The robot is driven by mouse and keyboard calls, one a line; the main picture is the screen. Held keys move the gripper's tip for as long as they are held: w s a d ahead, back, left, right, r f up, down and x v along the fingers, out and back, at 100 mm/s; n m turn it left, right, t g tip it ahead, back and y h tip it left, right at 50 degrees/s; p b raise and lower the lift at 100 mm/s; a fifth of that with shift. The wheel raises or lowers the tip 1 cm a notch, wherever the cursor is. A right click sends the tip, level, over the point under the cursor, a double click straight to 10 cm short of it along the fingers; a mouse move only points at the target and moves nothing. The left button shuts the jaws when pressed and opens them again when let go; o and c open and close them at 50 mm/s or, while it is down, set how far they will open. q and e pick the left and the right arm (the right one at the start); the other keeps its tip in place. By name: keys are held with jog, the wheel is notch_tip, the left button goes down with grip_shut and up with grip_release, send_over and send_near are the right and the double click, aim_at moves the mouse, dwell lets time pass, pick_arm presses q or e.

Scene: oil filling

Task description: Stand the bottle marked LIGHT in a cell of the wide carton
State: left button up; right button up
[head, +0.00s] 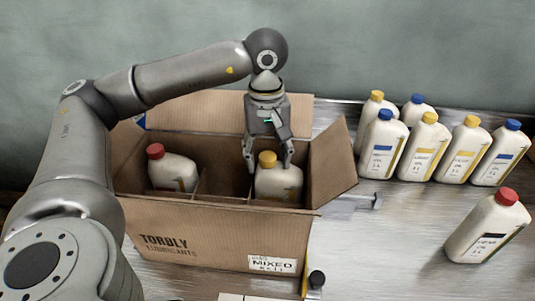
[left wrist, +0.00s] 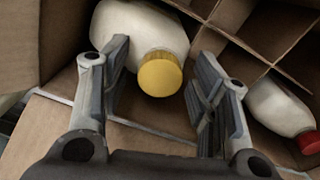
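The wide carton (head: 205,229) stands open, with cardboard dividers inside. A white bottle with a yellow cap (head: 278,182) is in a right-hand cell and looks roughly upright; it also shows in the left wrist view (left wrist: 135,27). Its label is mostly hidden by the carton's front wall, so I cannot read its mark. My left gripper (head: 268,158) is above this bottle, pointing down. Its fingers are spread on either side of the yellow cap (left wrist: 160,74), with gaps between them and the cap. My right gripper is not in view.
A red-capped bottle (head: 172,171) sits in a left cell. Blue- and yellow-capped bottles stand at the back right, near a yellow-capped one (head: 424,147). Another red-capped bottle (head: 488,227) stands alone at the front right. A raised flap (head: 334,160) flanks the right side. Metal table (head: 400,265) lies bare between.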

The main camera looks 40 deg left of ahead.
pick_arm(q)
jog(key=shift+f, duration=0.15)
notch_tip(320, 180, up, 12)
dwell(0.6)
